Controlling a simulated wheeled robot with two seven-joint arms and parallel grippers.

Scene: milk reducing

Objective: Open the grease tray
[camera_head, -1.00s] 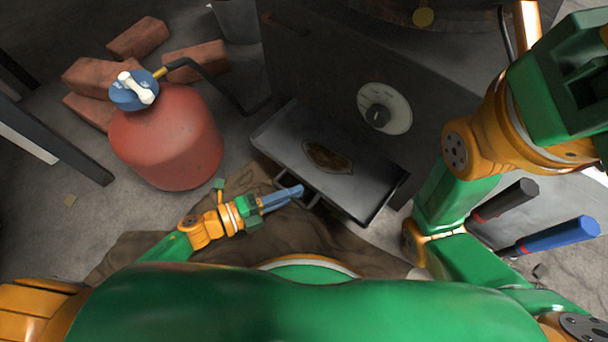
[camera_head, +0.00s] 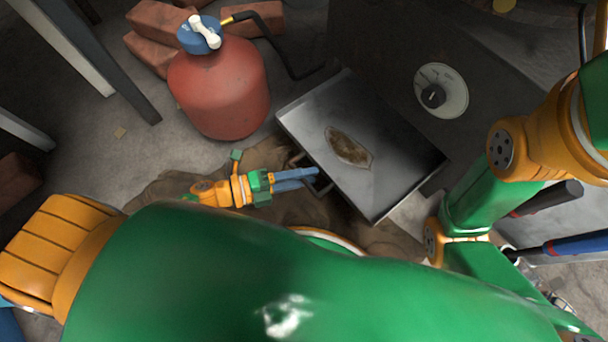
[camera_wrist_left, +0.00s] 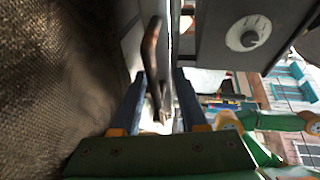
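The grease tray (camera_head: 405,185) is a flat grey metal drawer with a brown greasy patch (camera_head: 348,150). It sticks out from the dark grill body in the head view. Its thin loop handle (camera_head: 326,189) is on its front edge. My left gripper (camera_head: 315,175) is at the handle, its blue fingers pointing right. In the left wrist view, the brownish handle bar (camera_wrist_left: 150,45) runs between the two fingers (camera_wrist_left: 159,76), which stand apart with a gap on one side of the bar. Whether a finger touches it is unclear. My right gripper is not in view.
A red gas tank (camera_head: 222,90) with a blue top stands left of the tray, bricks (camera_head: 157,20) behind it. A brown cloth (camera_head: 170,185) lies under my left gripper. The grill's dial (camera_head: 441,92) is above the tray. Dark-handled and blue-handled tools (camera_head: 578,245) lie right.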

